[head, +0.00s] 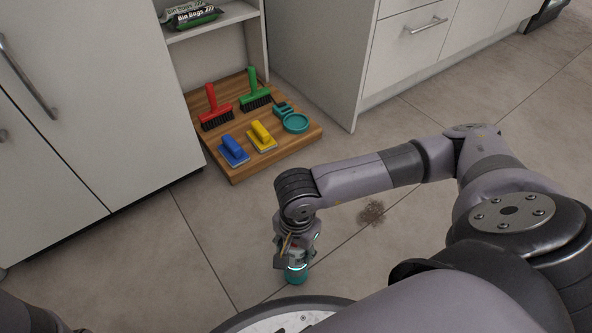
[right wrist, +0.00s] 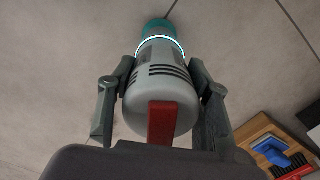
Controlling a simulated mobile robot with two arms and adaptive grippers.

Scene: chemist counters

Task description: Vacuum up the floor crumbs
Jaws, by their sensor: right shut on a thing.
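A brown patch of crumbs (head: 372,211) lies on the grey tiled floor in the head view, to the right of my right forearm's lower end. My right gripper (head: 298,243) points down and is shut on a handheld vacuum (head: 296,276), left of and nearer than the crumbs. The vacuum also shows in the right wrist view (right wrist: 158,95), with a grey body, red part, teal nose and lit ring, between both fingers. Its nose is near the floor; I cannot tell if it touches. The crumbs are not seen in the wrist view. My left gripper is not in view.
A wooden board (head: 234,176) by the cabinets holds a red brush (head: 213,106), a green brush (head: 257,90), a blue scrubber (head: 234,151), a yellow scrubber (head: 262,137) and a teal round holder (head: 295,123). Floor around the crumbs is clear.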

